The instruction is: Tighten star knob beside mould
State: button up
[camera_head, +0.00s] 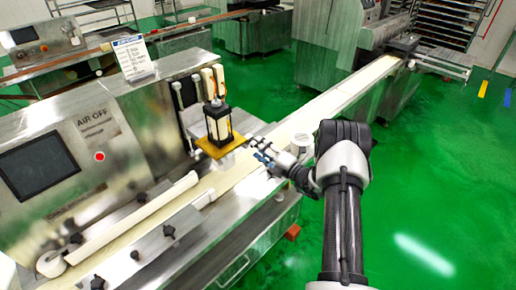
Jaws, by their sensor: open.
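The mould (219,124), a black and cream block, stands upright on an orange plate (214,147) above the cream conveyor belt. My gripper (262,152) reaches in from the right, just right of the plate, over the near edge of the conveyor. Its fingers are open, and I see nothing held between them. I cannot make out a star knob at the fingertips; the gripper may hide it. Several dark knobs, too small to tell their shape, sit along the conveyor at lower left, one of them a knob (168,230) on the near rail.
The steel machine body with a dark screen (38,168) and a red button (99,156) stands at left. A white sign (132,57) stands on top. The long belt (345,92) runs to the back right.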

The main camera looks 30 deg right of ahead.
jog(key=v, duration=1)
jog(key=shift+s, duration=0.2)
jog(key=shift+r, duration=0.1)
jog(key=s+a+r+n+g+y, duration=0.2)
jog(key=a+r+n+g+y, duration=0.45)
jog(key=a+r+n, duration=0.8)
jog(key=s+a+r+n+g+h, duration=0.1)
jog(key=s+a+r+n+g, duration=0.2)
jog(key=s+a+n+g, duration=0.6)
jog(key=s+a+r+n+h, duration=0.1)
jog(key=s+a+n+h, duration=0.2)
jog(key=s+n, duration=0.35)
jog(key=s+a+r+n+h, duration=0.2)
jog(key=s+a+n+h, duration=0.1)
jog(key=s+n, duration=0.35)
jog(key=s+d+r+n+t+h, duration=0.2)
jog(key=s+d+n+h, duration=0.3)
jog(key=n, duration=0.6)
jog(key=shift+s+d+t+h, duration=0.35)
jog(key=shift+s+d+t, duration=0.2)
jog(key=shift+s, duration=0.8)
